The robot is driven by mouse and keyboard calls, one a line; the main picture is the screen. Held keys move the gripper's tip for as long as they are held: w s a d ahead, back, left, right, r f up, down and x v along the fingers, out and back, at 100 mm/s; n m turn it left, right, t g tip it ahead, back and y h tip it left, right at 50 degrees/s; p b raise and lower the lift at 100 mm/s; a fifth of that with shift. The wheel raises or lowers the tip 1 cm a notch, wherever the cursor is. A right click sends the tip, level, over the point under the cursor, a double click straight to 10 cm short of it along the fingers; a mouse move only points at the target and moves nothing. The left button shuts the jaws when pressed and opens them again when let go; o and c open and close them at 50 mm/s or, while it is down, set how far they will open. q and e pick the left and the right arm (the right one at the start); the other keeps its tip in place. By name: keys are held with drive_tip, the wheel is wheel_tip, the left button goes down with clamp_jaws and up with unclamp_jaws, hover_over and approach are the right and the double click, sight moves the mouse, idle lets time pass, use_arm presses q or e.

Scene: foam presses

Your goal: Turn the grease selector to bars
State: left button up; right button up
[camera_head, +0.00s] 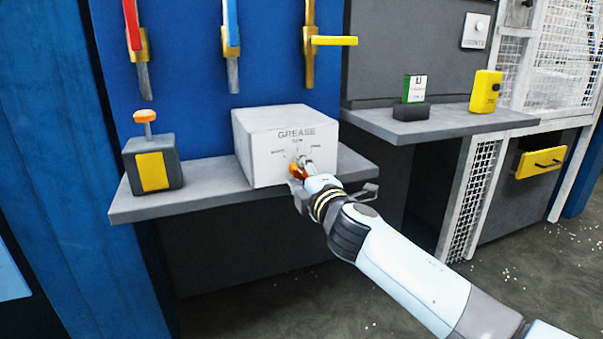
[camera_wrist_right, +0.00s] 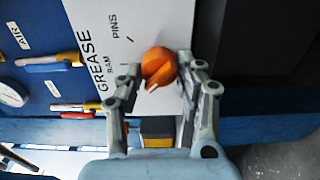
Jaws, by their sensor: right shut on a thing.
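The grease selector is a pale grey box (camera_head: 262,165) marked GREASE, standing on a grey shelf in the head view. Its front carries an orange knob (camera_head: 295,169) with small labels around it; the top one and the right one seem to read RAM and PINS. In the right wrist view the orange knob (camera_wrist_right: 158,66) sits between both fingers of my right gripper (camera_wrist_right: 161,76), which is shut on it. In the head view my right gripper (camera_head: 303,173) partly covers the knob. Which label the knob points to I cannot tell. My left gripper is not in view.
A grey block with a yellow face and orange button (camera_head: 144,116) stands left on the shelf (camera_head: 190,200). Levers with red (camera_head: 132,22), blue (camera_head: 231,22) and yellow (camera_head: 334,40) handles hang above. A green-and-white box (camera_head: 415,88) and yellow device (camera_head: 486,92) stand on the right shelf.

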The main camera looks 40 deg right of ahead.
drive_tip(key=shift+f, duration=0.1)
drive_tip(key=o, duration=1.2)
drive_tip(key=shift+c, duration=0.2)
drive_tip(key=v, duration=1.2)
drive_tip(key=shift+a, duration=0.1)
drive_tip(key=s+f+m+g+y, duration=0.1)
drive_tip(key=s+f+m+g, duration=0.4)
drive_tip(key=f, duration=1.2)
drive_tip(key=s+f+g, duration=0.4)
drive_tip(key=s+f, duration=0.4)
drive_tip(key=f, duration=0.8)
drive_tip(key=s+f+m+g, duration=0.2)
drive_tip(key=s+f, duration=0.4)
drive_tip(key=s, duration=0.5)
drive_tip(key=s+a+f+m+g+y, duration=0.1)
drive_tip(key=s+f+m+g, duration=0.2)
drive_tip(key=s+f, duration=0.3)
drive_tip(key=s+a+f+m+g+y, duration=0.1)
drive_tip(key=s+f+m+g, duration=0.2)
drive_tip(key=s, duration=1.3)
wheel_tip(320, 180, down, 3)
drive_tip(key=shift+f+m, duration=0.2)
drive_tip(key=shift+m, duration=0.9)
